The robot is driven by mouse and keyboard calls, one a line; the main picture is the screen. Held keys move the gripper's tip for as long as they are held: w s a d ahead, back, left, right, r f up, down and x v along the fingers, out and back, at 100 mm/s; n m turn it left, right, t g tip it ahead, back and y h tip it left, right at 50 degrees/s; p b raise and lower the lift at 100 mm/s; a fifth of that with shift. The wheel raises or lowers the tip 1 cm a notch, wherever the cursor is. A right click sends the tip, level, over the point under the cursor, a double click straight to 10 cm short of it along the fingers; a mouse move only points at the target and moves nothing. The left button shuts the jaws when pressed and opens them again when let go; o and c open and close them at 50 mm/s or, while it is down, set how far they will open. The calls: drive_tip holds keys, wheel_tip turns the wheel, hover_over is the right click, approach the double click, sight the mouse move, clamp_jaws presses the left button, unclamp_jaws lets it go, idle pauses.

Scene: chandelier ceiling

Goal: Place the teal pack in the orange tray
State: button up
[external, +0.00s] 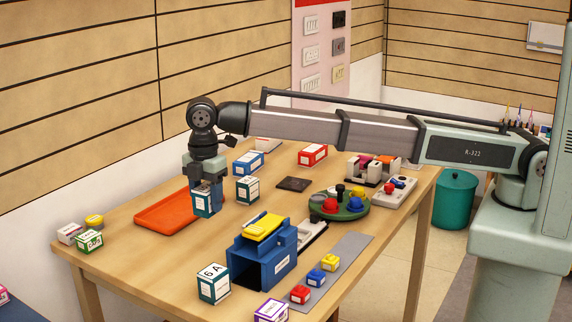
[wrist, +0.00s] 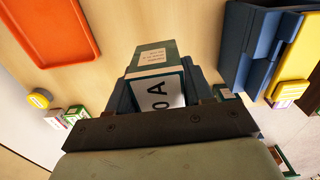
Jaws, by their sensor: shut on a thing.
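The teal pack (external: 203,204), a small box with a white label, is held upright in my gripper (external: 206,188). In the wrist view, the pack (wrist: 152,58) sits between the two dark fingers of my gripper (wrist: 158,88), its lettered face towards the camera. The fingers cover its sides. The orange tray (external: 160,216) is flat, low-rimmed and empty where visible. In the external view the pack overlaps the tray's right edge. In the wrist view the tray (wrist: 48,32) lies up and left, apart from the pack. The height of the pack above the table is hard to tell.
A dark green and white pack (external: 247,190) stands close to the right of my gripper. A blue bin with a yellow top (external: 262,255) stands nearer the front. Small boxes (external: 89,242) sit left of the tray. A green turntable (external: 352,210) is further right.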

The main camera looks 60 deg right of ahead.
drive_tip(key=w+d+m, duration=0.2)
drive_tip(key=w+d, duration=0.8)
drive_tip(key=w, duration=0.2)
drive_tip(key=n, duration=0.2)
approach(180, 211)
drive_tip(key=shift+d+f, duration=0.1)
drive_tip(key=shift+f, duration=2.8)
drive_tip(key=shift+f, duration=0.15)
drive_tip(key=o, duration=1)
drive_tip(key=shift+o, duration=0.2)
wheel_tip(180, 211, up, 12)
drive_tip(key=shift+r, duration=0.2)
